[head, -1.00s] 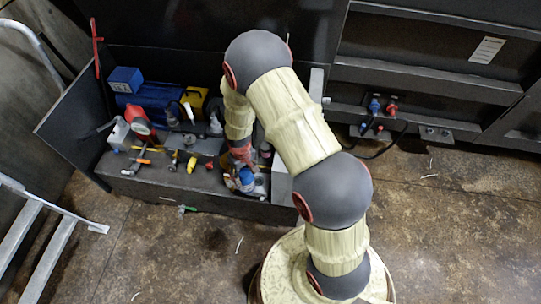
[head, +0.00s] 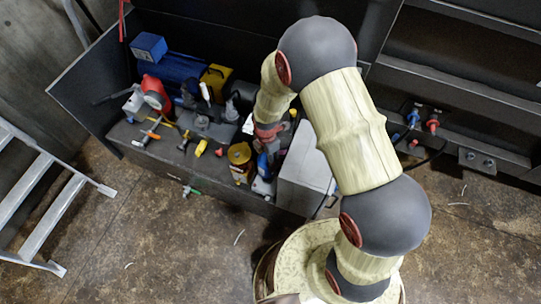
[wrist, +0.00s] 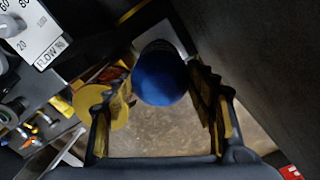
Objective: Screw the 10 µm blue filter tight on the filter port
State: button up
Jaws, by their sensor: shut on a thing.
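The blue filter (wrist: 160,82) is a rounded blue body between the two ridged, yellow-padded fingers of my gripper (wrist: 163,92) in the wrist view. The gripper is shut on it. In the head view a bit of the blue filter (head: 262,164) shows below my gripper (head: 267,145), at the right part of the bench. A pale grey piece shows just beyond the filter in the wrist view; I cannot tell whether it is the filter port or whether the filter touches it. The joint is hidden.
A yellow round-topped canister (head: 240,154) stands close left of the gripper. A grey box (head: 308,165) is close on the right. A flow gauge (wrist: 30,28) is at the wrist view's upper left.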

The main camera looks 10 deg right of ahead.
dwell(0.4)
jog(key=shift+f+b, duration=1.7)
jog(key=shift+f, duration=1.15)
jog(key=shift+w+r+n, duration=0.1)
jog(key=shift+r+n, duration=0.1)
jog(key=shift+n, duration=2.4)
jog(key=n, duration=0.5)
